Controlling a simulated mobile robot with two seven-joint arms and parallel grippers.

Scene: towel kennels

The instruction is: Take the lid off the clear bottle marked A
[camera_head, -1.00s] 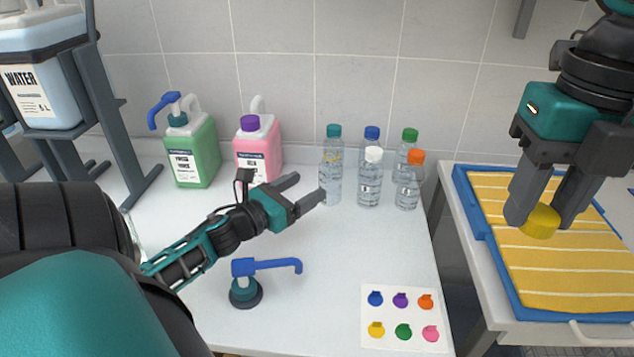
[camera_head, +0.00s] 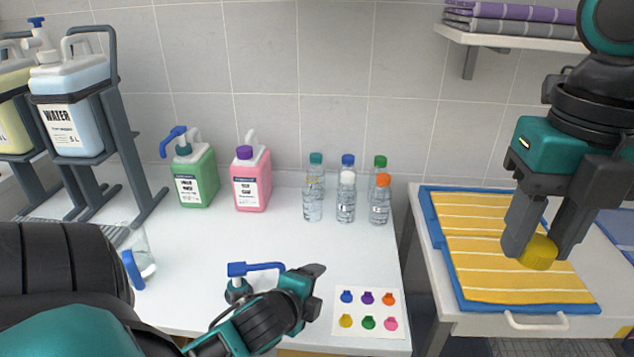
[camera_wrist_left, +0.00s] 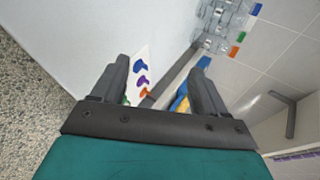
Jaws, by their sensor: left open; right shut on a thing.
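Several small clear bottles stand in a cluster near the wall: teal-capped (camera_head: 313,202), blue-capped (camera_head: 347,160), white-capped (camera_head: 346,205), green-capped (camera_head: 380,162) and orange-capped (camera_head: 380,207). Their marks are too small to read, so I cannot tell which is A. My left gripper (camera_head: 317,289) is open and empty over the counter's front, well short of the bottles. In the left wrist view its open fingers (camera_wrist_left: 160,85) have nothing between them. My right gripper (camera_head: 538,250) is shut on a yellow cap (camera_head: 540,254), above the yellow striped towel.
A blue pump head (camera_head: 240,288) stands beside my left gripper, partly hidden by my arm. A card with coloured cap pictures (camera_head: 368,312) lies to its right. Green (camera_head: 195,178) and pink (camera_head: 251,180) jugs stand at the back. A clear container (camera_head: 142,255) is at left.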

